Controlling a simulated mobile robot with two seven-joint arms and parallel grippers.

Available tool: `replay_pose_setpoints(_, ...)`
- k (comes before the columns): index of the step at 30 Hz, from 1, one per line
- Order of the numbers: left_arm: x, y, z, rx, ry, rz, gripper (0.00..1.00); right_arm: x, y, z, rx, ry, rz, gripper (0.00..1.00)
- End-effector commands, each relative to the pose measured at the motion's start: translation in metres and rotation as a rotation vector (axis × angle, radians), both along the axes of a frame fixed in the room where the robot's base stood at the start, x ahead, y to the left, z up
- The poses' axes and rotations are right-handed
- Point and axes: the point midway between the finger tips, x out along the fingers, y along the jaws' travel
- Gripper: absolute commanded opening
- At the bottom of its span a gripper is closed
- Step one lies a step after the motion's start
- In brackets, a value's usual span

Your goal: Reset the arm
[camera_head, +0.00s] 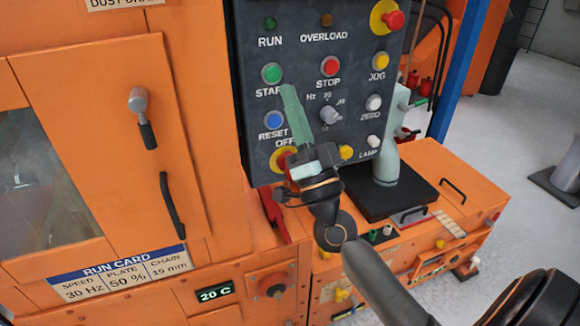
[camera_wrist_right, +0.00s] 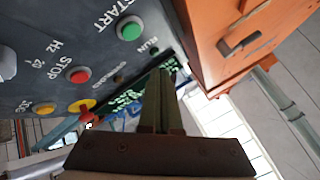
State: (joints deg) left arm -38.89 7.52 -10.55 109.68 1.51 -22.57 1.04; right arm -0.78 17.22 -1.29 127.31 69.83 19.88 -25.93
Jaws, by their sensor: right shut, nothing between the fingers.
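My right gripper (camera_head: 290,98) is in front of the dark control panel (camera_head: 250,60), its fingers pointing up beside the green START button (camera_head: 271,73). The fingers are together with nothing between them. In the right wrist view the shut fingers (camera_wrist_right: 160,82) stand near the panel edge, with the green START button (camera_wrist_right: 130,29) to their left. I cannot tell whether the fingertips touch the panel. The blue RESET button (camera_head: 274,120) is left of the fingers in the head view. My right arm (camera_head: 385,285) comes in from the lower right. My left gripper is not in view.
The orange machine cabinet (camera_head: 105,120) with a handle stands left of the panel. A low orange unit (camera_head: 450,170) with a black plate (camera_head: 400,200) and a pale stand (camera_head: 386,160) is at the right. Grey floor (camera_head: 500,130) lies open farther right.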

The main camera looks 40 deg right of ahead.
Motion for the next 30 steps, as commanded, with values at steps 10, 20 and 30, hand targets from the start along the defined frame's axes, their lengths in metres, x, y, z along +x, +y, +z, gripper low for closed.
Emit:
replay_pose_setpoints(10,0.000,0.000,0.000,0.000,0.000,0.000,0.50,0.000,0.000,0.000,0.000,0.000,0.000,0.00)
replay_pose_setpoints(20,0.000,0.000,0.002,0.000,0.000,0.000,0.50,0.010,0.016,-0.037,-0.070,0.104,0.017,0.00)
replay_pose_setpoints(30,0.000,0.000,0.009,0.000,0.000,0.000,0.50,-0.004,0.092,-0.268,-0.414,0.729,0.156,0.00)
